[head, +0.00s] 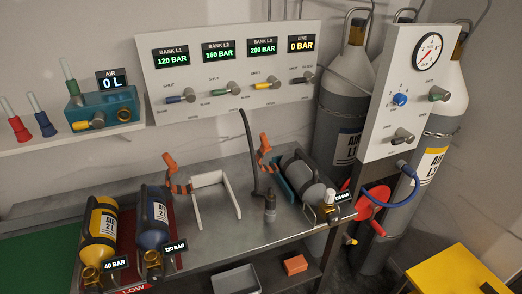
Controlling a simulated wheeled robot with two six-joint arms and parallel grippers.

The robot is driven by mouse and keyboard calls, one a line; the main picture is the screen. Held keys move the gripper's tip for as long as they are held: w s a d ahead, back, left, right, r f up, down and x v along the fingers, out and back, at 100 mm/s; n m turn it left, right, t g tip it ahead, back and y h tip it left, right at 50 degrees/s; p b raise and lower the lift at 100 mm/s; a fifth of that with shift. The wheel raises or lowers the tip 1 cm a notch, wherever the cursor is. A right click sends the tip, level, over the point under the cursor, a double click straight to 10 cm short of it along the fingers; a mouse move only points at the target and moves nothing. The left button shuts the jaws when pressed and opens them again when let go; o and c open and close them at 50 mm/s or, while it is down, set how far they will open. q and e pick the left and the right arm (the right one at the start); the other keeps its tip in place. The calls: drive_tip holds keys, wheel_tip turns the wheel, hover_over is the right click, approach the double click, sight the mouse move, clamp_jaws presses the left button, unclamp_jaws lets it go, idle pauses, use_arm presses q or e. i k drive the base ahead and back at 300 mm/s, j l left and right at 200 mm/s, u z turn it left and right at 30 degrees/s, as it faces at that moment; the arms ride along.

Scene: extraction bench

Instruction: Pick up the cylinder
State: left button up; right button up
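Several small cylinders lie on the metal bench. A yellow cylinder (101,222) marked AIR 2L, with a 40 BAR tag, is at the left. A blue cylinder (154,222) marked AIR 2L, with a tag that seems to read 120 BAR, lies beside it. A grey cylinder (303,178) with black bands lies in a blue-sided cradle (283,184) at the right, its valve toward the front edge. Neither of my grippers is in view.
A white panel (237,60) with displays and valves stands behind. Tall grey cylinders (341,115) and a gauge panel (393,95) are at the right. A dark hose (249,150) rises mid-bench. A yellow table (455,272) is at lower right. Bare bench shows at front centre.

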sight(299, 171)
drive_tip(key=k+l+u, duration=0.15)
drive_tip(key=l+u, duration=0.2)
drive_tip(key=k+l+u, duration=0.2)
drive_tip(key=l+u, duration=0.2)
drive_tip(key=l, duration=0.15)
drive_tip(key=k+l+u, duration=0.2)
drive_tip(key=l+u, duration=0.15)
